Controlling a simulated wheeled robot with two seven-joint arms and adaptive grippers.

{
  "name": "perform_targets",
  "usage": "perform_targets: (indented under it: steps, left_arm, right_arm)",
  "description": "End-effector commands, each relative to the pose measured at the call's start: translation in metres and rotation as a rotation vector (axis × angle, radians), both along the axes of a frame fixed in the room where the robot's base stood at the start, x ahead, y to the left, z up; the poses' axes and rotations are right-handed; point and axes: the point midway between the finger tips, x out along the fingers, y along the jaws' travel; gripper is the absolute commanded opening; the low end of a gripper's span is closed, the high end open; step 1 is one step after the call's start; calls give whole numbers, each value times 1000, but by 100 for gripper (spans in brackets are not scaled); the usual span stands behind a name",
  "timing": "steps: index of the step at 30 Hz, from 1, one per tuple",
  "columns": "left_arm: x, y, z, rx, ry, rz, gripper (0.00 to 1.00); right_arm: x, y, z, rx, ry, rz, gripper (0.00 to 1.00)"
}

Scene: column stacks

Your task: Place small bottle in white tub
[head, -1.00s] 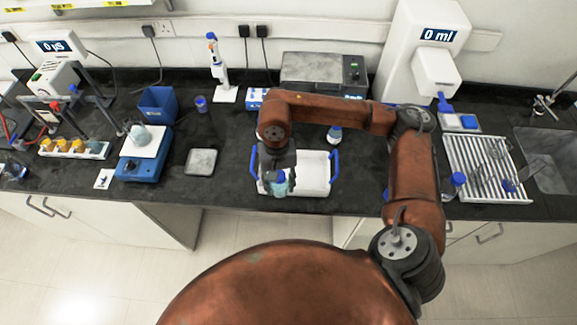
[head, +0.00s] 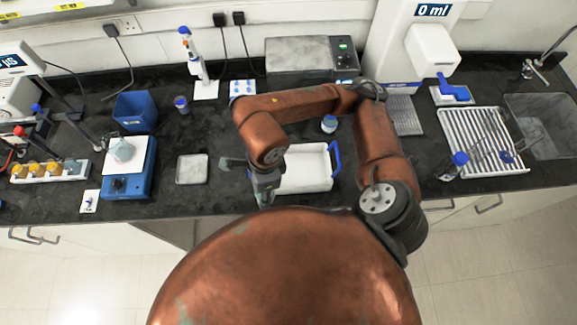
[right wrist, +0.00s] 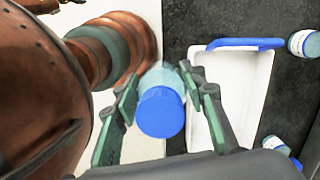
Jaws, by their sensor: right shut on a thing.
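My right gripper (right wrist: 163,88) is shut on a small bottle (right wrist: 160,110) with a blue cap and a pale teal body. In the head view my right gripper (head: 264,192) hangs at the left side of the white tub (head: 318,182), and the bottle in it is hidden. The white tub, with blue handles, also shows in the right wrist view (right wrist: 262,80), to the right of the held bottle. There the bottle appears over the counter's edge, beside the tub and apart from it. The visible part of the tub's inside looks empty. My left gripper is out of view.
Another blue-capped bottle (head: 329,125) stands behind the tub, and one (head: 459,160) is at the white drying rack (head: 482,140). A grey square dish (head: 192,169) and a blue stirrer (head: 128,184) lie to the left. Bare counter lies between dish and tub.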

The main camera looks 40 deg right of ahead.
Motion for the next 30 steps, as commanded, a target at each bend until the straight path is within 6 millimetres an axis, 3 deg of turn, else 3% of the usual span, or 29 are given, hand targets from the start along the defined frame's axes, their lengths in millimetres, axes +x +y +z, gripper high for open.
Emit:
perform_targets:
  steps: [5, 10, 15, 21, 30]
  left_arm:
    - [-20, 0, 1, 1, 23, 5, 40]
    - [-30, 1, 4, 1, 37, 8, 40]
    - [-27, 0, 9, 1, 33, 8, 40]
    - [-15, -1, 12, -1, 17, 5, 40]
    - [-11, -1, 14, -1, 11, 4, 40]
  right_arm:
    - [13, -14, -9, -2, 2, -29, 8]
    - [40, -43, -26, -4, 5, -28, 8]
    - [65, -70, -47, -2, 7, -25, 8]
    - [83, -89, -79, -1, 3, -23, 8]
    - [94, -100, -97, 1, 2, -22, 8]
